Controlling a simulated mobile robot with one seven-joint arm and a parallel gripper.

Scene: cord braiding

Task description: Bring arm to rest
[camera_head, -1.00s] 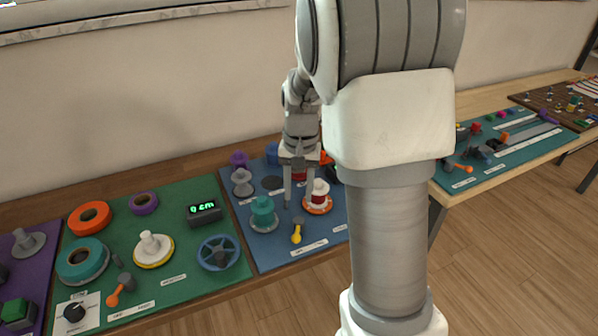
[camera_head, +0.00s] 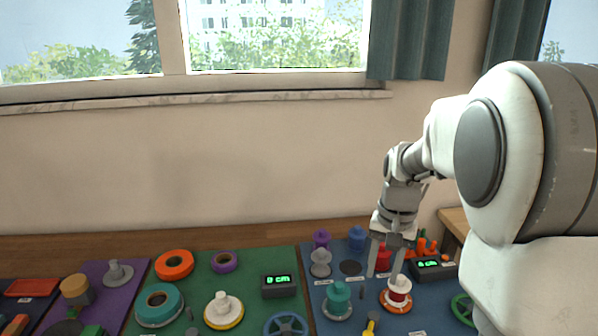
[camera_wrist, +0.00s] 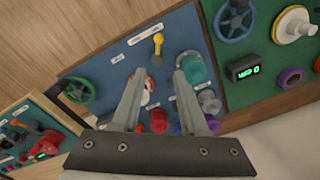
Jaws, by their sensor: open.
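My gripper (camera_head: 386,274) is open, its two fingers pointing down over the blue board (camera_head: 318,309). In the head view the fingers overlap a red spool with a white top on an orange base (camera_head: 397,292); whether they touch it I cannot tell. In the wrist view the two fingers (camera_wrist: 155,80) are spread apart with nothing held between them. A teal spool (camera_head: 338,297) stands to the left of the fingers; it also shows in the wrist view (camera_wrist: 192,68). A red spool (camera_head: 383,257) stands behind them, partly hidden.
The green board (camera_head: 250,312) to the left holds several reels, a handwheel (camera_head: 286,326) and a display (camera_head: 279,286). Purple and blue spools stand at the back of the blue board. A wall with a window sill (camera_head: 200,98) rises behind the table.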

